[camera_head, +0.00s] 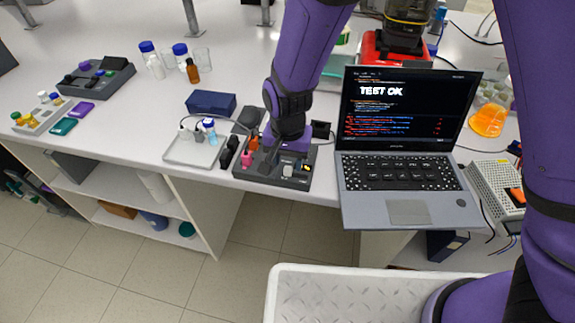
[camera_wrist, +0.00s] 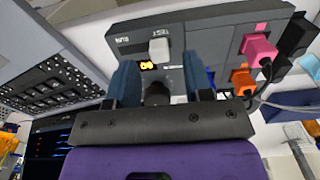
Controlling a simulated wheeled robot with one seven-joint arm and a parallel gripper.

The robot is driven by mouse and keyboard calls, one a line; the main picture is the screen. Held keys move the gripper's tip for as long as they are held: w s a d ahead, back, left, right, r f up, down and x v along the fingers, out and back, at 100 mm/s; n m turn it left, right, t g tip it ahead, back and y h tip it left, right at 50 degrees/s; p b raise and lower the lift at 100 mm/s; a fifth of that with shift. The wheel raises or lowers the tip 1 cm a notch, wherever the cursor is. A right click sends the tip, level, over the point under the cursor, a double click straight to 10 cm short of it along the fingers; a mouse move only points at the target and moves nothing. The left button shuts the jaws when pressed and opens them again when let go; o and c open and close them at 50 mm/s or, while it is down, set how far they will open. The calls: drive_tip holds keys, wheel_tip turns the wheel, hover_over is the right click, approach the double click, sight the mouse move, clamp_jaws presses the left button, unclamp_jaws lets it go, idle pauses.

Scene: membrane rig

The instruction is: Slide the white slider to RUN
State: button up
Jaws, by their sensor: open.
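The white slider (camera_wrist: 159,48) stands on the dark grey rig (camera_wrist: 222,40), beside the TEST lettering; the RUN lettering is to its left in the wrist view, and both read upside down. The slider also shows in the head view (camera_head: 288,170) near the rig's front edge. My gripper (camera_wrist: 161,75) is open in the wrist view, with one blue finger on each side. The slider lies just beyond the gap between the fingertips, and contact cannot be told. My arm hides part of the rig in the head view.
Pink (camera_wrist: 257,50) and orange (camera_wrist: 243,82) plugs stand on the rig. An open laptop (camera_head: 408,208) reading TEST OK stands right of the rig. A tray with bottles (camera_head: 180,152) is left of it.

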sight(305, 177)
drive_tip(key=shift+f, duration=1.35)
clamp_jaws()
drive_tip(key=shift+s+d, duration=0.15)
drive_tip(key=shift+d, duration=0.85)
drive_tip(key=shift+s+d, duration=0.1)
drive_tip(key=shift+d, duration=0.9)
unclamp_jaws()
drive_tip(key=shift+d, duration=0.1)
drive_tip(key=shift+r, duration=0.1)
wheel_tip(305, 177, up, 11)
drive_tip(key=shift+f, duration=0.2)
